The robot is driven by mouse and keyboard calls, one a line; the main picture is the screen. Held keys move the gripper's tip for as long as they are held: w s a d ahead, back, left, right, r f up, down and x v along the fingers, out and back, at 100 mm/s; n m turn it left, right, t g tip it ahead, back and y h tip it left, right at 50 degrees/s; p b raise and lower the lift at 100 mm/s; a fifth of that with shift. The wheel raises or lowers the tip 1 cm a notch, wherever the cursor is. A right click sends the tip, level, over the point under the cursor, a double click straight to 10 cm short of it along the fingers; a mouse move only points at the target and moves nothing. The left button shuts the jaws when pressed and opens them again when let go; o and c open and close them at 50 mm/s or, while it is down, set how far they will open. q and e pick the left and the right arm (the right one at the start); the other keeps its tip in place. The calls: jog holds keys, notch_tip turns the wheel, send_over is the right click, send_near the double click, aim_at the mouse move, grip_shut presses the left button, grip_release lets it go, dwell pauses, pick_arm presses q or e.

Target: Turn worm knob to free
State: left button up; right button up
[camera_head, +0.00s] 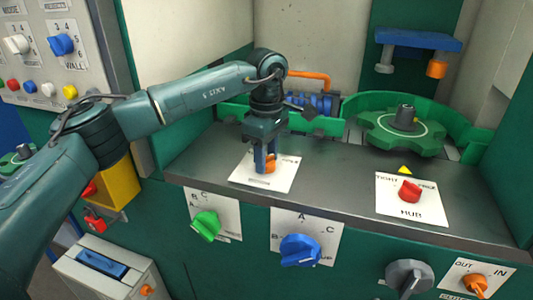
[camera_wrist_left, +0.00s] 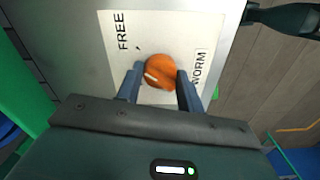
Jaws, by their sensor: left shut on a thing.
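The worm knob (camera_wrist_left: 160,72) is a round orange knob with a pale pointer mark, on a white card (camera_wrist_left: 118,55) that reads FREE and WORM. In the head view the knob (camera_head: 270,166) shows low between the fingers, on its card (camera_head: 250,178) on the grey ledge. My left gripper (camera_head: 265,160) points down over it. In the wrist view the left gripper (camera_wrist_left: 160,85) has one finger at each side of the knob, shut on it. The pointer mark sits on the knob's left side in the wrist view. My right gripper is not in view.
A red knob (camera_head: 410,191) on a card stands right on the ledge (camera_head: 330,180). A green gear (camera_head: 400,132) and a blue part (camera_head: 318,104) lie behind. Green (camera_head: 206,226), blue (camera_head: 300,250) and grey (camera_head: 410,275) knobs stick out of the front panel below.

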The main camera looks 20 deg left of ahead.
aim_at(267, 157)
pick_arm(q)
jog(key=shift+r+m, duration=0.1)
jog(key=shift+m, duration=0.9)
jog(key=o, duration=1)
notch_tip(267, 157, up, 13)
